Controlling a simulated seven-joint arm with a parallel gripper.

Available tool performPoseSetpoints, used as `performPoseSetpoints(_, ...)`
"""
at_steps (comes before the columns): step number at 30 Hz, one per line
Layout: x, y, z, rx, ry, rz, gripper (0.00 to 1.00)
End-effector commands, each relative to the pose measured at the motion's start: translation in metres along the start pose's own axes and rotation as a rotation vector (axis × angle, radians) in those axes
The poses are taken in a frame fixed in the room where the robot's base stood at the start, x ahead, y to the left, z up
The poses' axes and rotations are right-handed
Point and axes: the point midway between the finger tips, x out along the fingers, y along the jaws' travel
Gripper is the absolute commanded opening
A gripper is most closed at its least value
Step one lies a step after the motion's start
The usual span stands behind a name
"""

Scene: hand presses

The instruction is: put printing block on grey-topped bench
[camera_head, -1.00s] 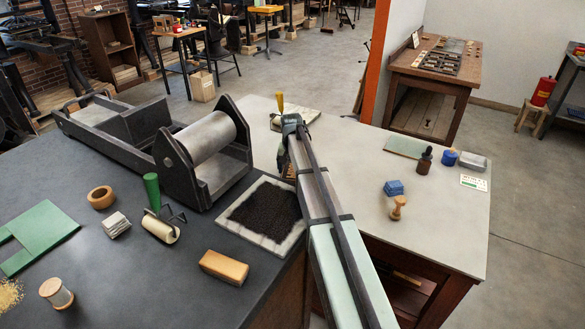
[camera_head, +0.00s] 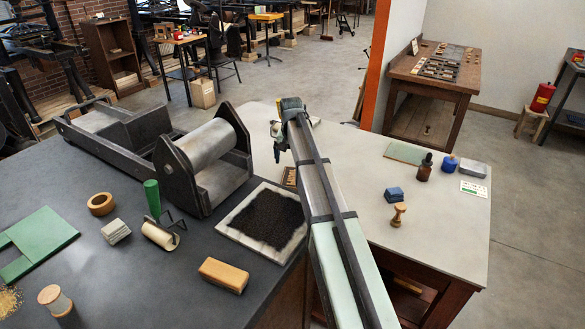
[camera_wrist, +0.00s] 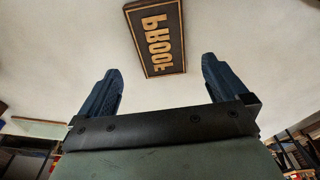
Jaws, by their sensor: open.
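The printing block (camera_wrist: 157,36) shows in the wrist view as a dark plate with raised tan letters and a tan rim, lying on a pale surface. In the head view only part of the block (camera_head: 290,177) shows beside my arm, which covers the rest. My gripper (camera_wrist: 162,85) is open and empty, with its two blue fingers apart and the block beyond them, untouched. In the head view my gripper (camera_head: 277,141) is above the pale grey bench (camera_head: 440,232), farther back than the block. A dark grey-topped bench (camera_head: 195,235) adjoins on the left.
An ink slab (camera_head: 235,233) lies at the dark bench's edge, with a roller press (camera_head: 165,172) behind it. A tan block (camera_head: 223,288) and a green-handled roller (camera_head: 152,196) are nearby.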

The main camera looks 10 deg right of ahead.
Motion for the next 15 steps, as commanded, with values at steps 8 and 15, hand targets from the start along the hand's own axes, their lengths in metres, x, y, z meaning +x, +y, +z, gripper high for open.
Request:
performPoseSetpoints(8,-0.033,0.000,0.000,0.000,0.001,0.000,1.00)
performPoseSetpoints(15,-0.038,0.000,0.000,0.000,0.000,0.000,1.00)
